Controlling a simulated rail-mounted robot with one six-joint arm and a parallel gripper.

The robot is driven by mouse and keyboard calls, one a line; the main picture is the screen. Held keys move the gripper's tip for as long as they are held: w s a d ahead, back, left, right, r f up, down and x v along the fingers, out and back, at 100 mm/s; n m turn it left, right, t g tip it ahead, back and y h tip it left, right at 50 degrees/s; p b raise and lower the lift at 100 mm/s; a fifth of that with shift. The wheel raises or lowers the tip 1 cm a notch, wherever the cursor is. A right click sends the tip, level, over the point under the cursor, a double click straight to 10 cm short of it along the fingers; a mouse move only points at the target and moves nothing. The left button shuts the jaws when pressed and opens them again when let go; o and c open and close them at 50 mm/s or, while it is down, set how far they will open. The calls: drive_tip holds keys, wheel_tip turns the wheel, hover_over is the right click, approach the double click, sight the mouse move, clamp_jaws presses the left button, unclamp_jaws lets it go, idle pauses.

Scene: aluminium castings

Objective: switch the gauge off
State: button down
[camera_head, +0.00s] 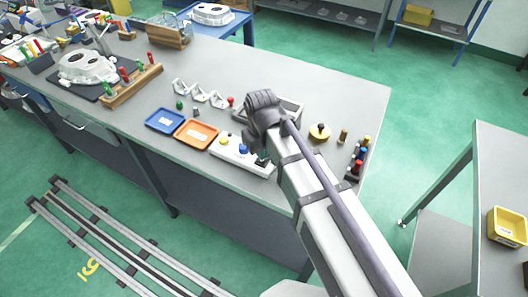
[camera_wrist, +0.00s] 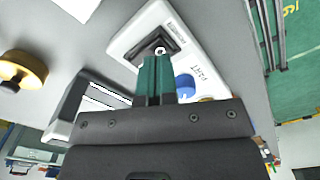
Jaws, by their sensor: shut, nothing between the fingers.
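A white control box (camera_head: 232,150), which looks like the gauge, lies on the grey bench with a yellow button (camera_head: 224,141) and a blue button (camera_head: 246,149) on top. In the wrist view the box (camera_wrist: 200,46) carries lettering reading PART, a blue button (camera_wrist: 185,84) and a square black switch mount (camera_wrist: 151,38) with a small round metal part. My gripper (camera_wrist: 155,62) has its green fingers together and empty, with the tips right at the black mount's edge. I cannot tell whether they touch it.
A blue tray (camera_head: 165,121) and an orange tray (camera_head: 198,133) lie left of the box. Several white brackets (camera_head: 200,94) stand behind them. A grey open tray (camera_head: 291,107) is behind my wrist, a round brass piece (camera_head: 319,132) to its right, and a peg rack (camera_head: 354,166) near the bench's right edge.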

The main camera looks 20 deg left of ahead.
wheel_tip(320, 180, up, 6)
drive_tip(key=p, duration=0.4)
drive_tip(key=shift+f+p, duration=0.25)
drive_tip(key=shift+p, duration=0.05)
drive_tip(key=shift+f, duration=0.15)
drive_tip(key=s+d+m, duration=0.2)
drive_tip(key=d+m, duration=0.7)
drive_tip(key=d, duration=2.2)
drive_tip(key=shift+d, duration=0.35)
